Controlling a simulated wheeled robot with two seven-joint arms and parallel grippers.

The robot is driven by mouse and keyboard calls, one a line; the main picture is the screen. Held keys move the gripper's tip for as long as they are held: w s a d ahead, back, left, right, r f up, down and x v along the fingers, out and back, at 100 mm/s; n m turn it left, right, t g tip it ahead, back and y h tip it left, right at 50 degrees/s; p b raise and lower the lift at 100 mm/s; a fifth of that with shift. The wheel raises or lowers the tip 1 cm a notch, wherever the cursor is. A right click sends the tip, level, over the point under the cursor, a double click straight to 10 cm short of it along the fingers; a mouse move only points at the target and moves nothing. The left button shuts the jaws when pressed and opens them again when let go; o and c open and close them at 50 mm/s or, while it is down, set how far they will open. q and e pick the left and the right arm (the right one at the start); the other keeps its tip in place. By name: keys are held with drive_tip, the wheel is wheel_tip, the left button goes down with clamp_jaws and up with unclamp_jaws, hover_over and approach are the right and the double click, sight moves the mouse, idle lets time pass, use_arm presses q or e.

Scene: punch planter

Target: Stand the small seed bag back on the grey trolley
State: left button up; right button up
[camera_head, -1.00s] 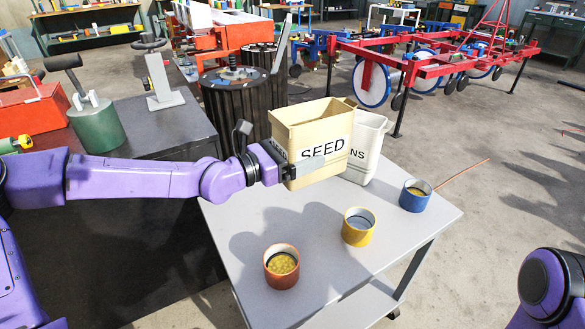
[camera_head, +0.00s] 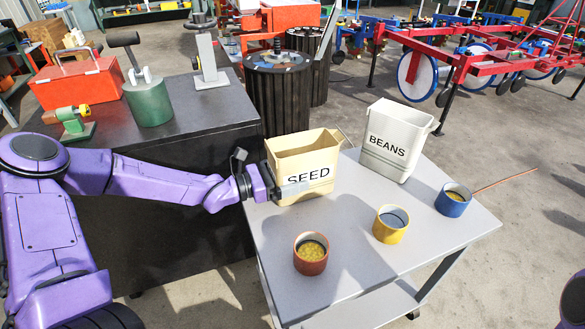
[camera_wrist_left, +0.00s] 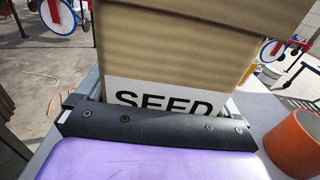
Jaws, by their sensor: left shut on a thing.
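The small seed bag (camera_head: 305,163) is a tan, open-topped box with a white SEED label. It is upright at the left back corner of the grey trolley (camera_head: 345,255). My left gripper (camera_head: 290,190) is shut on the seed bag from its left front side. The left wrist view shows the bag (camera_wrist_left: 180,50) filling the space ahead of the gripper. The bag's base looks at or close to the trolley top; I cannot tell if it touches. My right gripper is not in view; only a piece of my right arm shows at the lower right edge.
A white BEANS container (camera_head: 394,140) stands to the right of the seed bag. A red cup (camera_head: 310,262), a yellow cup (camera_head: 389,232) and a blue cup (camera_head: 452,204) stand on the trolley. A dark workbench (camera_head: 200,110) is at the left.

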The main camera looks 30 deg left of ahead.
use_arm(q)
drive_tip(key=shift+r, duration=0.2)
drive_tip(key=o, duration=1.7)
drive_tip(key=shift+f, duration=0.3)
drive_tip(key=shift+c, duration=0.2)
drive_tip(key=shift+o, duration=0.2)
drive_tip(key=shift+s+r, duration=0.1)
drive_tip(key=p+v, duration=0.6)
drive_tip(key=v, duration=0.3)
drive_tip(key=shift+s+a+r, duration=0.1)
drive_tip(key=shift+s+r, duration=0.05)
drive_tip(key=shift+s+a+f, duration=0.25)
drive_tip(key=shift+s+a, duration=0.1)
drive_tip(key=shift+s, duration=0.1)
